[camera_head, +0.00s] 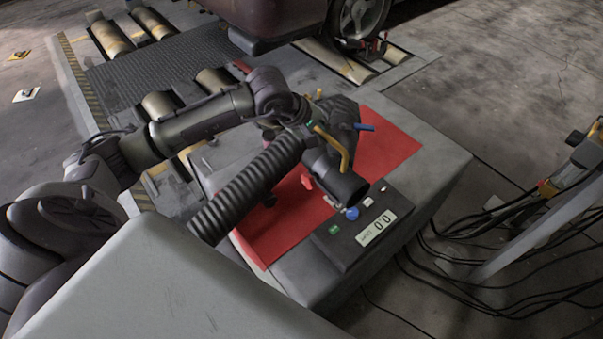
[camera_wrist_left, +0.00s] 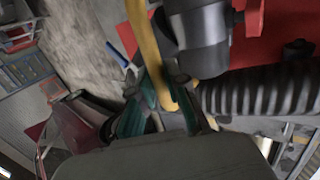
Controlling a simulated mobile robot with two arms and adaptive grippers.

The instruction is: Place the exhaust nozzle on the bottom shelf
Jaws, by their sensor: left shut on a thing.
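The exhaust nozzle (camera_head: 335,182) is a dark cylinder with a yellow handle (camera_head: 346,152) and a thick black corrugated hose (camera_head: 250,188). My left gripper (camera_head: 318,128) is shut on the yellow handle and holds the nozzle over the red-topped grey unit. In the left wrist view the yellow handle (camera_wrist_left: 146,45) runs between the green-padded fingers of my left gripper (camera_wrist_left: 160,100). The nozzle body (camera_wrist_left: 200,35) and hose (camera_wrist_left: 265,90) lie to the right there. I cannot make out a bottom shelf. My right gripper is not in view.
The grey unit (camera_head: 440,165) has a red top (camera_head: 385,140) and a display panel (camera_head: 378,228) near the nozzle. Loose cables (camera_head: 500,235) and a slanted grey post (camera_head: 545,228) stand at right. A car (camera_head: 270,15) is behind. A blue-grey cabinet (camera_wrist_left: 22,75) shows in the wrist view.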

